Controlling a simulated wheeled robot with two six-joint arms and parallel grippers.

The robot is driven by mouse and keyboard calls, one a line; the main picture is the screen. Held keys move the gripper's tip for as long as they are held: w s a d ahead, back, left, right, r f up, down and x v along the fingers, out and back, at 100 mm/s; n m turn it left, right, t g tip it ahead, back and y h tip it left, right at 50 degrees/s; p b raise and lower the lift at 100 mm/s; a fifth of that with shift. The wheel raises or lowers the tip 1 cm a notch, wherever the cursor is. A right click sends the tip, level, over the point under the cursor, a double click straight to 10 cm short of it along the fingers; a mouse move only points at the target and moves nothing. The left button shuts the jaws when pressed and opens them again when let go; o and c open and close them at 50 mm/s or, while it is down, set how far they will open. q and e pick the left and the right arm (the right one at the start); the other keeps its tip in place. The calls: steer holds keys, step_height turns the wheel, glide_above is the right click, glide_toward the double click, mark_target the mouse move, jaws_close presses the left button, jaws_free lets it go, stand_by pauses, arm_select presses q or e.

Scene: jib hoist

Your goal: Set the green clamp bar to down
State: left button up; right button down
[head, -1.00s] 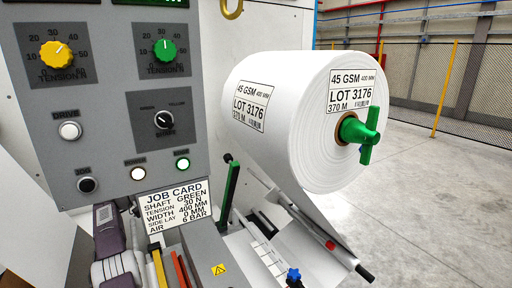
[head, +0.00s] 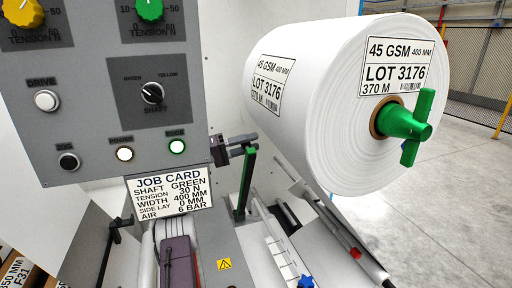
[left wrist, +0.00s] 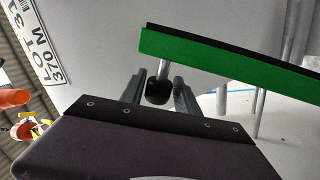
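The green clamp bar (head: 244,182) stands nearly upright below the big white roll in the head view. In the left wrist view the bar (left wrist: 230,53) crosses the upper right, with a black knob (left wrist: 158,90) on a short metal stem. My left gripper (head: 240,146) is at the bar's top end. In the left wrist view my left gripper (left wrist: 160,96) has its two fingers on either side of the knob, with narrow gaps showing, so it looks open around it. In the head view the fingers hide the knob. My right gripper is not in view.
The control panel (head: 88,105) and job card (head: 169,192) are left of the bar. The white roll (head: 305,110) with a green T-shaped handle (head: 408,126) is to the right. A blue star knob (head: 306,281) and rails lie below.

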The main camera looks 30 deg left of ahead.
arm_select(q)
steer(key=shift+x, duration=0.85)
steer(key=shift+r, duration=0.1)
jaws_close()
stand_by(0.7)
